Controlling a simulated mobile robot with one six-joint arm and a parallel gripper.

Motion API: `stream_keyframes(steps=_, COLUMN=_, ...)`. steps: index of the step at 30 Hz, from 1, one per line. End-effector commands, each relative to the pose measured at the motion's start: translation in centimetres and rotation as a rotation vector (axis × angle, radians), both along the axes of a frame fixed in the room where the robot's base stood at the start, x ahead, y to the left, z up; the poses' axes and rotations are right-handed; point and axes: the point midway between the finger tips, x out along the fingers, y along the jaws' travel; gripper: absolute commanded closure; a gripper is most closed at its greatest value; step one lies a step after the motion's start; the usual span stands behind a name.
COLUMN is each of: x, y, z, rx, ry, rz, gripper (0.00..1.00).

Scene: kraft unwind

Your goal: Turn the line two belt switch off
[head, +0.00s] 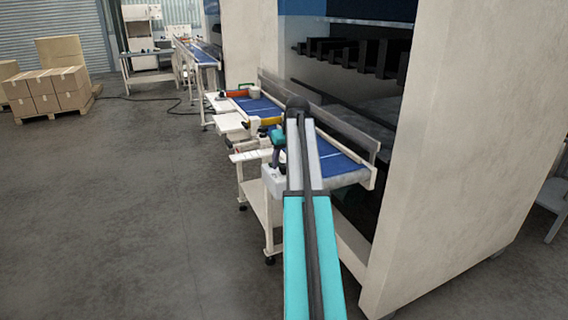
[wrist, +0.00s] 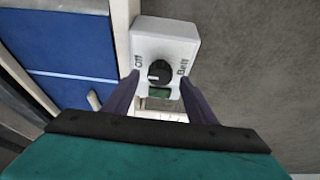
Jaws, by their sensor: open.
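A white switch box (wrist: 165,42) with a black round knob (wrist: 158,71) shows in the wrist view. "Off" reads on the left of the knob and "Belt" on the right. A pale mark on the knob points left, toward the Off side. My gripper (wrist: 158,80) is open, with one dark finger on each side of the knob in the picture. I cannot tell whether the fingers touch it. In the head view, my gripper (head: 276,157) is small and partly hidden, just above the pale box at the near end of the conveyor.
The blue conveyor belt (head: 338,163) runs beside the box, with a large beige machine housing (head: 455,130) to the right. Stacked cartons (head: 48,90) stand on a pallet at the far left. The grey floor (head: 130,200) on the left is clear.

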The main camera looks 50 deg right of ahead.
Motion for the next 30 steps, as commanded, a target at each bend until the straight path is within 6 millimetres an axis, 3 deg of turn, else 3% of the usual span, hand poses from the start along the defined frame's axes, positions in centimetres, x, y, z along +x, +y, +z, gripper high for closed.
stream_keyframes(steps=30, x=-4.0, y=1.6, z=10.9, rx=0.000, ry=-0.002, rz=-0.002, gripper=0.48)
